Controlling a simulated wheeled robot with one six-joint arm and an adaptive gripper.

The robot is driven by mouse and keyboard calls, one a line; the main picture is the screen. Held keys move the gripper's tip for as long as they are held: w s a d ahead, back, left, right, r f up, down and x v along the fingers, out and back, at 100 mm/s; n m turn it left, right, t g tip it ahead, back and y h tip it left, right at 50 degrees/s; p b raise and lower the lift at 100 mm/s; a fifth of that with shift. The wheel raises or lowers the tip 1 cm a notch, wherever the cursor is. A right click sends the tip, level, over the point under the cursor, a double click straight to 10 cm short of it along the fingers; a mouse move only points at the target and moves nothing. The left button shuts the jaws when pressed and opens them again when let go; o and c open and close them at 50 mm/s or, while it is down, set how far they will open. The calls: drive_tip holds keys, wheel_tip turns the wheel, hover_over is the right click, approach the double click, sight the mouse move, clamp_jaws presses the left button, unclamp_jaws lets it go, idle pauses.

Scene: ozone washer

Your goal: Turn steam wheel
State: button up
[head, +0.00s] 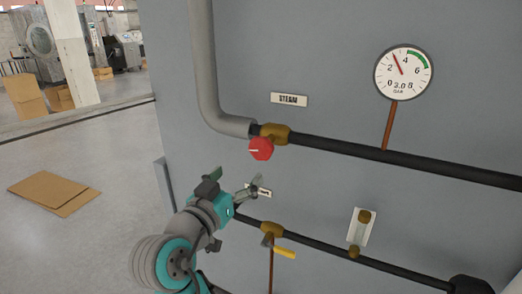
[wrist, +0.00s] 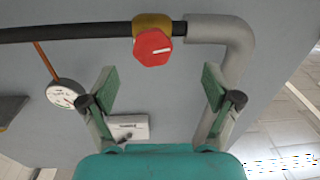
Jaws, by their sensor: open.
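The steam wheel is a small red knob with a white pointer mark (head: 261,149), on a brass valve (head: 275,131) in the upper pipe, below the STEAM label (head: 289,100). My gripper (head: 238,184) is open and empty, below and left of the wheel in the head view and apart from it. In the wrist view the red wheel (wrist: 152,47) shows above the middle, beyond the two spread fingers of my gripper (wrist: 158,88). Nothing is between the fingers. The pointer mark lies roughly sideways in both views.
A gauge (head: 403,73) reading about 3.0 bar stands at the upper right. Below run a lower pipe with a yellow-handled valve (head: 285,253) and a sight glass (head: 361,230). A grey insulated pipe (head: 204,70) drops left of the wheel. Flat cardboard (head: 54,192) lies on the floor.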

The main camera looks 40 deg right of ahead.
sight(259, 151)
drive_tip(key=shift+m+g, duration=0.5)
drive_tip(key=shift+m, duration=0.1)
drive_tip(key=x, duration=0.3)
drive_tip(key=r+x, duration=0.1)
drive_tip(key=x, duration=0.6)
drive_tip(key=shift+s+d+r, duration=0.2)
drive_tip(key=shift+d+r, duration=0.2)
drive_tip(key=shift+d, duration=0.05)
drive_tip(key=c, duration=1.2)
